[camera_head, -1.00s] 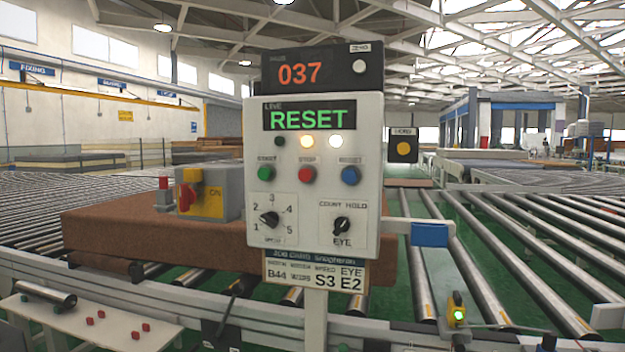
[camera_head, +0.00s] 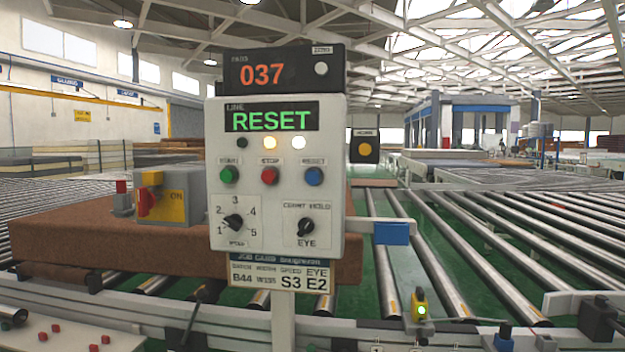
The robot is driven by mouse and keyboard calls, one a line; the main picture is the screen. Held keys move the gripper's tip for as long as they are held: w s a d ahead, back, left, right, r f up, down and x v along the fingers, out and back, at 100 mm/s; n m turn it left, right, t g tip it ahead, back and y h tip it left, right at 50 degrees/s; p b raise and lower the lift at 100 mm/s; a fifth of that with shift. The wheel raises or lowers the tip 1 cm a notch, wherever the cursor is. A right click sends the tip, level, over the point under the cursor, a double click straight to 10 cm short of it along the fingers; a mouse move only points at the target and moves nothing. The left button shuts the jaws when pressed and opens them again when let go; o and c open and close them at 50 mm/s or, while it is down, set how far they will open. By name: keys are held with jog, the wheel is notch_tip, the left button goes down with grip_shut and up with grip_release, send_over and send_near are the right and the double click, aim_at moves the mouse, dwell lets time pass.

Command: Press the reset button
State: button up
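The blue reset button (camera_head: 314,177) is at the right end of a row of three on the white control panel (camera_head: 327,130). The red stop button (camera_head: 269,176) and the green start button (camera_head: 229,175) sit to its left. Nothing covers the blue button. My gripper is not in view.
A counter (camera_head: 283,72) above the panel shows 037. A dial (camera_head: 235,222) and an EYE selector (camera_head: 306,226) sit under the buttons. A brown mattress (camera_head: 80,232) lies behind the panel on the left. Roller conveyors (camera_head: 480,245) spread to the right. A blue-ended bracket (camera_head: 392,233) juts out from the panel's right.

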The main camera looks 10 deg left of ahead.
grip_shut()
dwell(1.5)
